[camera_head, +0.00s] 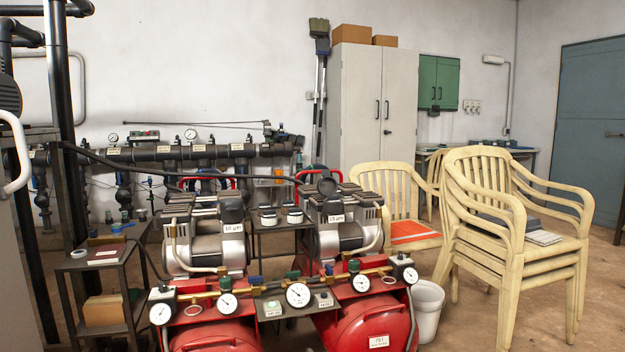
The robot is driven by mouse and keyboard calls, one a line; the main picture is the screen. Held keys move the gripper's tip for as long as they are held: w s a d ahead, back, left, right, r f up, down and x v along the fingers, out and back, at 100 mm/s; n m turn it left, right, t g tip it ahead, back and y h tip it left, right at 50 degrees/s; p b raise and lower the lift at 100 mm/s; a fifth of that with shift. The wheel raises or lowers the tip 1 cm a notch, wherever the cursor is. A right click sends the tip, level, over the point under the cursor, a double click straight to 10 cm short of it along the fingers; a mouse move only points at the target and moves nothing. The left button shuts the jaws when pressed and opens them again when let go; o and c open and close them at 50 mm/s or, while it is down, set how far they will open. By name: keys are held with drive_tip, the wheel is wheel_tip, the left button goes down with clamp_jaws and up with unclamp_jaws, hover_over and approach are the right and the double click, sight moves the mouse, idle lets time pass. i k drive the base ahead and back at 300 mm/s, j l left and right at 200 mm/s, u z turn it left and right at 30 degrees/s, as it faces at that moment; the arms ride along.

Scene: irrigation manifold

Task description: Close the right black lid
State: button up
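No part is clearly recognisable as the right black lid. Two small round white items with dark tops stand side by side on a small stand between the compressors: the left one (268,215) and the right one (294,215). They are too small to tell whether their tops are open or shut. The right compressor (343,235) has a dark slatted top and a black rounded part (327,186); the left compressor (205,243) has a similar black part (231,206). My gripper is not in view.
Red tanks (375,325) with gauges and brass fittings fill the front. A white bucket (427,310) and stacked cream chairs (510,235) stand to the right. A dark shelf stand (105,265) is at the left. Bare floor shows at the lower right.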

sight(327, 186)
drive_tip(key=j, duration=0.25)
drive_tip(key=i+l+u, duration=0.2)
drive_tip(key=l+u, duration=0.2)
drive_tip(key=i+l+u, duration=0.15)
drive_tip(key=l+u, duration=0.25)
